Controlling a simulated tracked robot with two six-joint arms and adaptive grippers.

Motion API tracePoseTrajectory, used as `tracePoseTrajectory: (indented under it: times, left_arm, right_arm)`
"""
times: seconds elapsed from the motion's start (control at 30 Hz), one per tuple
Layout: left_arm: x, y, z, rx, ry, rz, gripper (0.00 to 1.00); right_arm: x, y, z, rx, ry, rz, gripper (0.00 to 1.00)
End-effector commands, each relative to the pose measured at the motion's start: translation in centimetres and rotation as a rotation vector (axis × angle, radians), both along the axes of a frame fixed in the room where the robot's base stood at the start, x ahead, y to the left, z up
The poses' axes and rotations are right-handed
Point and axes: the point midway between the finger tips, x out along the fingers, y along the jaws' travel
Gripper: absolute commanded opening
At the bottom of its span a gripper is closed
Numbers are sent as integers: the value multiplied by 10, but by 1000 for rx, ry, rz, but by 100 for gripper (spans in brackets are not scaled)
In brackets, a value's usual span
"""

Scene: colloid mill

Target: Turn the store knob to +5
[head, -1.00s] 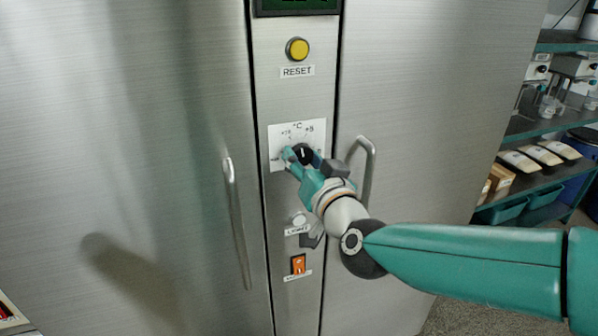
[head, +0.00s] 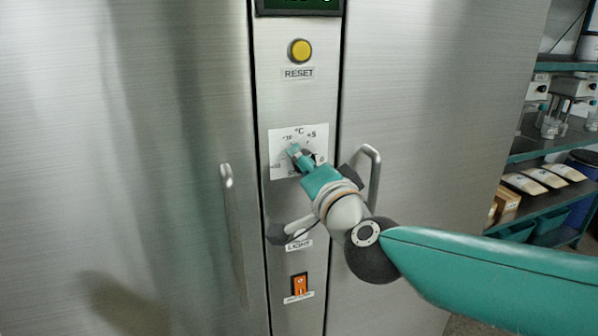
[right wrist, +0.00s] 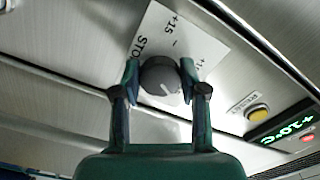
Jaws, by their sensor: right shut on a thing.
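The store knob is a dark round knob with a white pointer mark, on a white °C dial plate (head: 285,140) in the steel centre panel. In the right wrist view the knob (right wrist: 161,80) sits between both fingers of my right gripper (right wrist: 160,82), which is shut on it. In the head view my right gripper (head: 299,155) covers most of the knob. The +5 mark (head: 317,135) shows at the plate's upper right. In the right wrist view the +15 mark (right wrist: 178,27) shows, and the pointer's exact reading cannot be told. My left gripper is not in view.
A yellow RESET button (head: 300,50) is above the dial and an orange switch (head: 299,284) below it. Door handles (head: 229,205) (head: 373,178) flank the panel. A green display (right wrist: 280,132) is lit. A shelf rack (head: 545,150) stands at the right.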

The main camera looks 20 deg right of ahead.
Motion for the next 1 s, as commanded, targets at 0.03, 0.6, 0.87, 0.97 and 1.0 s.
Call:
tracePoseTrajectory:
  times: [0.03,0.6,0.87,0.97,1.0]
  left_arm:
    - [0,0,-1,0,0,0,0]
    - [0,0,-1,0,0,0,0]
    - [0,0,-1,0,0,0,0]
    - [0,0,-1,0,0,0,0]
    - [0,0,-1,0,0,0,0]
  right_arm:
    - [0,-1,-2,9,4,-2,8]
    - [0,-1,-2,17,5,-3,63]
    - [0,-1,-1,17,3,-2,68]
    - [-1,-1,-1,17,2,-1,68]
    - [-2,-1,-1,16,2,-1,68]
